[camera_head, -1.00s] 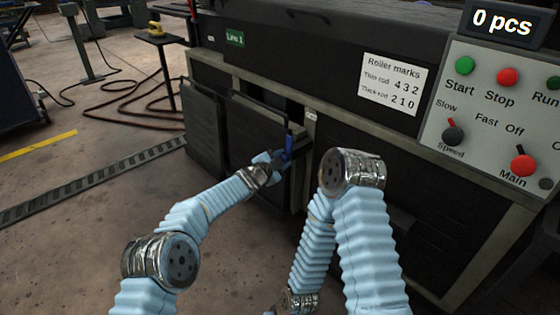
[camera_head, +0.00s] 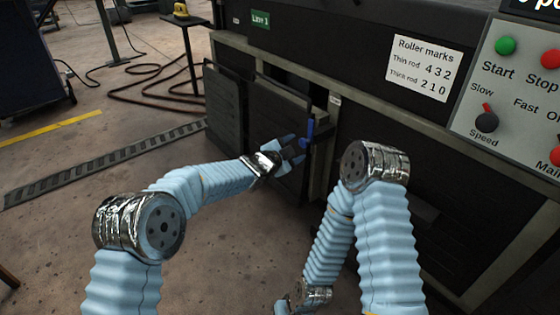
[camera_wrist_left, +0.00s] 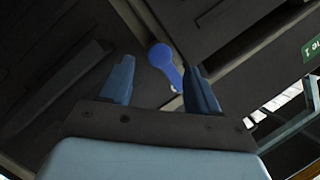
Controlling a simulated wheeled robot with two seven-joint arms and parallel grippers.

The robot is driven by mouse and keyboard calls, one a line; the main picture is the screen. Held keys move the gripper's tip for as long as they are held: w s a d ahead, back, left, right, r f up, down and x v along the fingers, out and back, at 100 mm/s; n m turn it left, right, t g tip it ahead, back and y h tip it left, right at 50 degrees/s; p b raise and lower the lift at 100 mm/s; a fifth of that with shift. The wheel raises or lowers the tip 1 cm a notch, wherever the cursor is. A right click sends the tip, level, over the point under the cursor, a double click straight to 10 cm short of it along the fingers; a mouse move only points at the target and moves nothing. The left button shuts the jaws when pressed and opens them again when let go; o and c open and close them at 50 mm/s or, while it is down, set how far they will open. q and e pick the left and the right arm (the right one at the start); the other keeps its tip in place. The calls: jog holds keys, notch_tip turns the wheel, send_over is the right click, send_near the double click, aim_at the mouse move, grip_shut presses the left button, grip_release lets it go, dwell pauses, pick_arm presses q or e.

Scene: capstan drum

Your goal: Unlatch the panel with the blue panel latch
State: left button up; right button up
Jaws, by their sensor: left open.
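The blue panel latch (camera_head: 310,131) is a small blue lever at the upper right edge of a dark panel (camera_head: 273,118) on the machine's front. My left gripper (camera_head: 292,150) is open, just left of and below the latch. In the left wrist view the latch (camera_wrist_left: 162,62) has a round blue head and a narrowing stem. It shows between the two open fingers of my left gripper (camera_wrist_left: 158,72), with its stem near the right finger. I cannot tell whether a finger touches it. My right arm is in view, but its gripper is not clearly seen.
Another dark panel (camera_head: 223,112) stands to the left. A dark gap shows above the latched panel. The control board (camera_head: 515,90) is at the upper right, beside the roller marks sign (camera_head: 426,68). The floor at left is mostly clear.

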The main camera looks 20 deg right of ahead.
pick_arm(q)
jog(key=v, duration=0.7)
jog(key=shift+s+a, duration=0.25)
jog(key=shift+a, duration=0.05)
jog(key=a+f+n+y, duration=0.3)
jog(key=a+f+n, duration=0.2)
jog(key=a+f, duration=0.6)
jog(key=s+a+f+n+g+y, duration=0.4)
jog(key=s+a+f+n, duration=0.75)
jog(key=a+f, duration=0.55)
jog(key=s+a+f+n+g+y, duration=0.1)
jog(key=s+a+f+n+g, duration=0.15)
jog(key=s, duration=0.75)
jog(key=s+a+f+n+g, duration=0.2)
jog(key=s+a+f+n, duration=0.15)
jog(key=s, duration=0.55)
notch_tip(320, 180, up, 17)
jog(key=p, duration=1.7)
jog(key=shift+d+r+p, duration=0.25)
jog(key=shift+p, duration=0.05)
